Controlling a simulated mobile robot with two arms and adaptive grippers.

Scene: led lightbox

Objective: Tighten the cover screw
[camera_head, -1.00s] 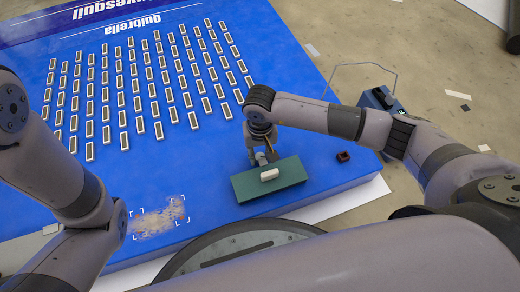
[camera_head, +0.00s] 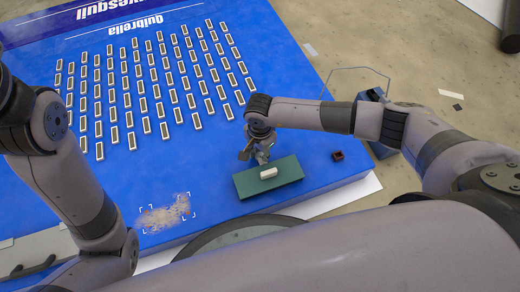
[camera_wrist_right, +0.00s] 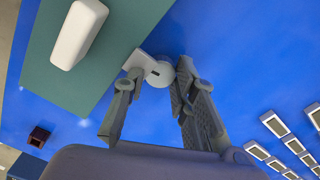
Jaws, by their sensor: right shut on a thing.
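My right gripper (camera_head: 262,157) is just behind the far edge of a green mat (camera_head: 240,186), above the blue board (camera_head: 200,165). In the wrist view the right gripper (camera_wrist_right: 157,78) is closed on a small pale grey rounded piece (camera_wrist_right: 160,74) with a flat light part beside it. A white rounded block (camera_head: 268,173) lies on the mat; it also shows in the wrist view (camera_wrist_right: 78,34). I cannot make out a cover screw in either view. My left arm comes in from the left, and its gripper is out of view.
Rows of small light modules (camera_head: 165,130) cover the far part of the board. A dark red small box (camera_head: 338,155) sits right of the mat. A pale speckled patch (camera_head: 165,215) lies near the front edge.

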